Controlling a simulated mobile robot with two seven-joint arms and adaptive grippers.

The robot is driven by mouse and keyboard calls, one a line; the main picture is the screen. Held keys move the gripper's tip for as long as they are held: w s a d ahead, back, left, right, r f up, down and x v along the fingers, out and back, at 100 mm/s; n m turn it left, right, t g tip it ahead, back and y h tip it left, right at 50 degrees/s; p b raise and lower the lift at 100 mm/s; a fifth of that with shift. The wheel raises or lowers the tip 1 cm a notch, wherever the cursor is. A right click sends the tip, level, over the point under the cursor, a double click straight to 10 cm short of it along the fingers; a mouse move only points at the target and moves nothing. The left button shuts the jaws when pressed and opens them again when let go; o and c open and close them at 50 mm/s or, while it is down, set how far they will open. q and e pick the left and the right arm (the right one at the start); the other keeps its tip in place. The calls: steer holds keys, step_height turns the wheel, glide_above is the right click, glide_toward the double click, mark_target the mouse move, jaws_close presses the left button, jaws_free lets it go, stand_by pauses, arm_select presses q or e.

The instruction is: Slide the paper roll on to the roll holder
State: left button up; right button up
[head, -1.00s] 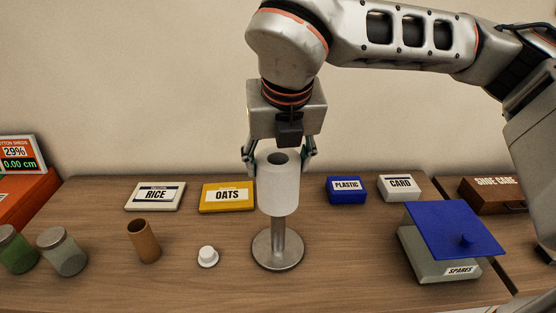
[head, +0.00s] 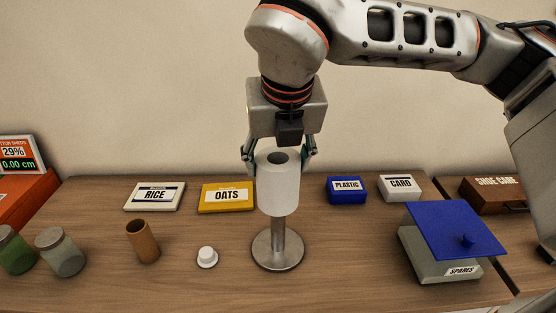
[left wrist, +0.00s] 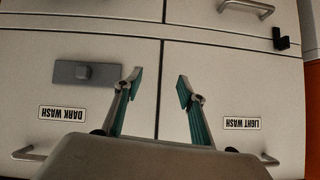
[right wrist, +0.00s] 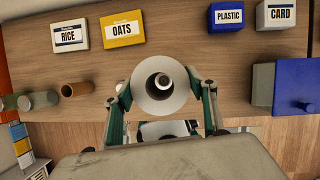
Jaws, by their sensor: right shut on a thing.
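A white paper roll (head: 279,190) stands upright in the head view, lined up over the metal roll holder (head: 277,255), a round base with an upright post. The post's lower part shows below the roll, well above the base; the roll hides its upper part. My right gripper (head: 279,163) is shut on the roll, one finger on each side. The right wrist view looks down on the roll (right wrist: 160,106), with a pale round shape inside its hole. My left gripper (left wrist: 157,88) shows only in the left wrist view, open and empty, in front of drawer fronts.
A white cap (head: 207,257) and a brown tube (head: 142,242) stand left of the holder, with glass jars (head: 62,252) farther left. RICE (head: 155,196), OATS (head: 227,197), PLASTIC (head: 346,190) and CARD (head: 399,187) boxes line the back. A blue-lidded SPARES box (head: 455,232) sits at right.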

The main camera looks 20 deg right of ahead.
steer(key=shift+f+b, duration=0.5)
steer(key=shift+b, duration=0.15)
stand_by(1.2)
stand_by(0.7)
stand_by(0.5)
steer(key=shift+f+b, duration=0.6)
steer(key=shift+f, duration=0.35)
stand_by(0.6)
steer(key=shift+f+b, duration=1.25)
steer(key=shift+f, duration=0.9)
stand_by(1.2)
